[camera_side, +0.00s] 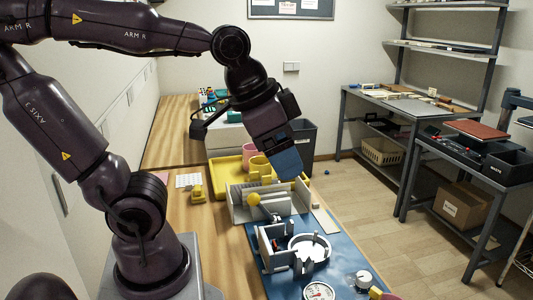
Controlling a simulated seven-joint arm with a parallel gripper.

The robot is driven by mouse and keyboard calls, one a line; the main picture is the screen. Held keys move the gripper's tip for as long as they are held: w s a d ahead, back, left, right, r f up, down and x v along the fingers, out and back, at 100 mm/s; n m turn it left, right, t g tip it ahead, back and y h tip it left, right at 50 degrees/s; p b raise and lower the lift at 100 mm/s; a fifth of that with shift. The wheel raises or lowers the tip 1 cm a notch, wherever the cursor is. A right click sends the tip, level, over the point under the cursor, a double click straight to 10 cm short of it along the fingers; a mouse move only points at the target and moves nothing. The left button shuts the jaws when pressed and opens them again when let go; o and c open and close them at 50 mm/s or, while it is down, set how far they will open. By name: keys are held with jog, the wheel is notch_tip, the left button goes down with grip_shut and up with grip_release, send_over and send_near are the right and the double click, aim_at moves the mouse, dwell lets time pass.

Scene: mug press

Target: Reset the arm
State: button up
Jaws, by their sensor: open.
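My dark purple arm reaches in from the left and bends down over the table. My gripper (286,164) hangs tilted, its blue-grey end pointing down above the back of the press; its fingertips are hard to make out, and I see nothing held in it. The press sits on a blue base plate (341,258), with a grey open box (237,211), a yellow ball knob (253,199) and a round white-rimmed dish (309,247). A dial gauge (319,291) and a silver knob (364,279) are at the front.
Behind the press, a yellow tray (221,173) holds a pink mug (250,150) and a yellow mug (260,164), partly behind my gripper. A small yellow item (197,192) lies left of it. A dark bin (301,138) stands behind. The wooden table's left front (219,240) is clear.

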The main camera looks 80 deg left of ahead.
jog(key=shift+s+a+f+n, duration=0.15)
jog(key=shift+s+n, duration=0.25)
jog(key=shift+s, duration=0.2)
jog(key=shift+s+a+f+n, duration=0.15)
jog(key=shift+s+n, duration=0.25)
jog(key=shift+s, duration=0.2)
dwell(0.3)
